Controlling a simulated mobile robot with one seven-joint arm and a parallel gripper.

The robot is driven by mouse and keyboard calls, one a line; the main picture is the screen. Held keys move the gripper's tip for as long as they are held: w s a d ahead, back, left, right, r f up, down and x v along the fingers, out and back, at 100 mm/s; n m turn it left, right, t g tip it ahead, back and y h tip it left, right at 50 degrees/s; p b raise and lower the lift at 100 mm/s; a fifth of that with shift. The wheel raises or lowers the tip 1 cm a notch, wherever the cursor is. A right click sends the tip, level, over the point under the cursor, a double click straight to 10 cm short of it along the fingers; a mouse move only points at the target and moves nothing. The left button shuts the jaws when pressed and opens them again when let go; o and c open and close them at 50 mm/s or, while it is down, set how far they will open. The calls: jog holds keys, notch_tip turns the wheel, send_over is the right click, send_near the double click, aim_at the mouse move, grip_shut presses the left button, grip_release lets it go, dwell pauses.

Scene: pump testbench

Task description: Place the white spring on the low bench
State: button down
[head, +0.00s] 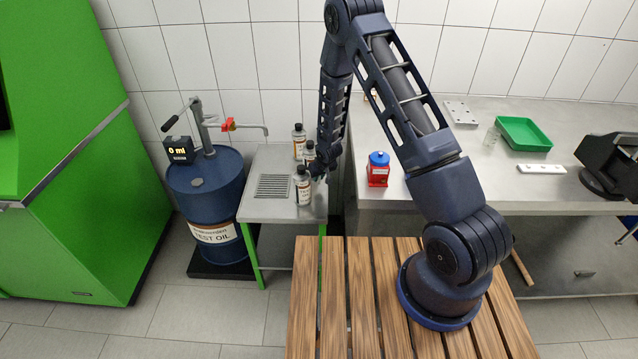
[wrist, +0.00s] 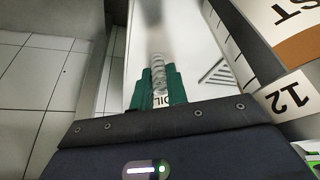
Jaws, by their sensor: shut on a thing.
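A white coil spring (wrist: 158,70) shows in the wrist view between the green fingertips of my gripper (wrist: 159,82), which is shut on it. The low bench (head: 262,209) is the small grey metal table with green legs, left of centre in the head view. Its pale top (wrist: 191,42) lies beneath the spring in the wrist view; whether they touch I cannot tell. In the head view my gripper (head: 321,167) is over the bench's right side, among the bottles and partly hidden. The spring cannot be made out there.
Several dark bottles (head: 304,188) stand on the low bench's right side, close to my gripper. A slotted grate (head: 273,186) is to their left. A blue oil drum (head: 207,190) stands left of the bench. A higher worktop (head: 455,182) with a red container (head: 378,174) is at right.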

aim_at(319, 183)
jog(key=shift+f, duration=1.65)
jog(key=shift+f, duration=0.15)
jog(key=c, duration=1.4)
grip_release()
jog(key=v, duration=1.2)
